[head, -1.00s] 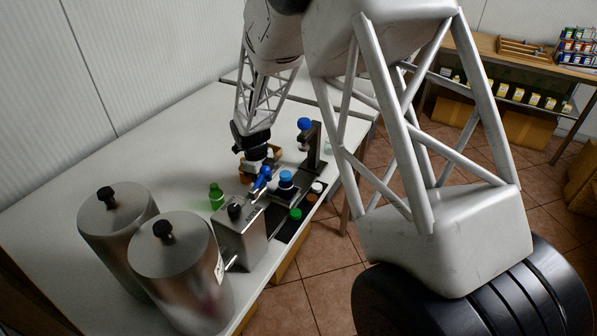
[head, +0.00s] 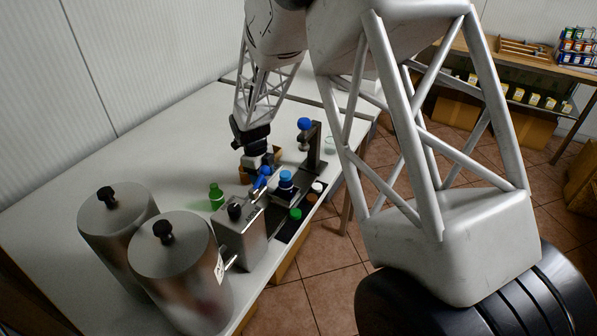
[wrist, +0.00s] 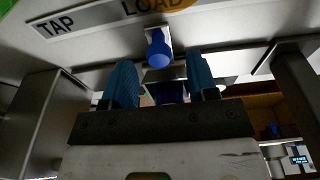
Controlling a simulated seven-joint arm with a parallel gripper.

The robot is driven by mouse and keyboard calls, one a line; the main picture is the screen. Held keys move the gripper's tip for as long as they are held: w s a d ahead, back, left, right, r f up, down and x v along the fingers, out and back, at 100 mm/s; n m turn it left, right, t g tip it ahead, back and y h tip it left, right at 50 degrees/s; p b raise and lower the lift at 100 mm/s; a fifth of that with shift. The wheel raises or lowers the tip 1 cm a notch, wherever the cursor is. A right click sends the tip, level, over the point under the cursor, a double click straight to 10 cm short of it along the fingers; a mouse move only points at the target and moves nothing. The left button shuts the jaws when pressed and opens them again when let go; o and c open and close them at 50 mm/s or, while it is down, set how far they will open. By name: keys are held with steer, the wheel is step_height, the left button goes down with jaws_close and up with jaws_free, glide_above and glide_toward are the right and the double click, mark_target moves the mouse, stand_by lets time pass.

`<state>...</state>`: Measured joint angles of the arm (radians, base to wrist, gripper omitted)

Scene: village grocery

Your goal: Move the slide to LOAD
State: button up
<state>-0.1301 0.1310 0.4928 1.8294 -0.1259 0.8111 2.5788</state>
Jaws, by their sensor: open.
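In the wrist view, a plate (wrist: 100,18) along the top reads TAP on its left part and LOAD, beside an orange patch, farther right. A blue knob (wrist: 159,52) on a pale mount shows just below the word LOAD. My gripper (wrist: 160,65) is open, its two blue fingers to the left and right of the knob with gaps on both sides. A dark blue shape (wrist: 170,93) shows lower between the fingers; what it is I cannot tell. In the head view, my gripper (head: 263,175) is low over the bench device, and its fingers partly hide the slide area.
A steel box (head: 240,237) with a black knob stands in front of the gripper, near two large steel canisters (head: 172,262). A blue-capped bottle (head: 285,182), a green bottle (head: 216,196) and a dark post with a blue ball (head: 304,124) stand close by. The left tabletop (head: 140,165) is mostly clear.

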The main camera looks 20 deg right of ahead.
steer(key=shift+r, duration=2.65)
